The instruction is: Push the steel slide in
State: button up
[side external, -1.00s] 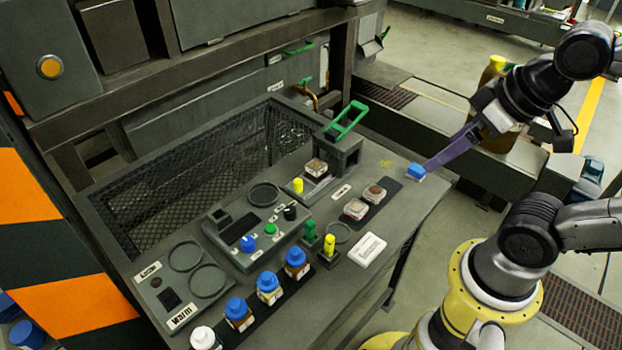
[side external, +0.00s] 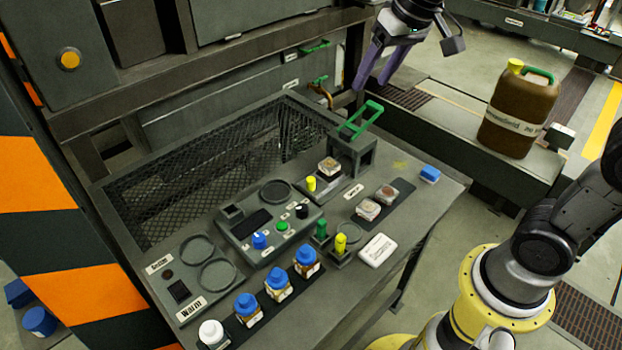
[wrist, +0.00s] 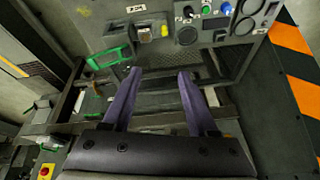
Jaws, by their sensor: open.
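No part is clearly recognisable as the steel slide; I cannot tell which one it is. Two small green handles sit on the dark machine frame behind the table, an upper one (side external: 314,47) and a lower one (side external: 318,80). A larger green loop handle (side external: 362,119) stands tilted on a grey box (side external: 352,156) at the table's back right; this handle also shows in the wrist view (wrist: 110,57). My gripper (side external: 371,85) is open and empty, its purple fingers pointing down, above and behind the loop handle. In the wrist view my gripper (wrist: 159,72) has nothing between its fingers.
A mesh tray (side external: 235,165) fills the table's back left. A control panel (side external: 270,228), several blue-capped jars (side external: 278,284) and a white block (side external: 377,250) stand in front. A blue block (side external: 430,174) lies near the right edge. A brown jug (side external: 515,115) stands on a ledge at right.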

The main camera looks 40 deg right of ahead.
jog(key=w+f+g, duration=0.1)
jog(key=w+f, duration=0.3)
jog(key=w, duration=0.3)
jog(key=g, duration=0.3)
send_over(311, 179)
notch_tip(311, 179, down, 16)
notch_tip(311, 179, down, 14)
jog(key=shift+r, duration=0.1)
grip_shut()
dwell(0.5)
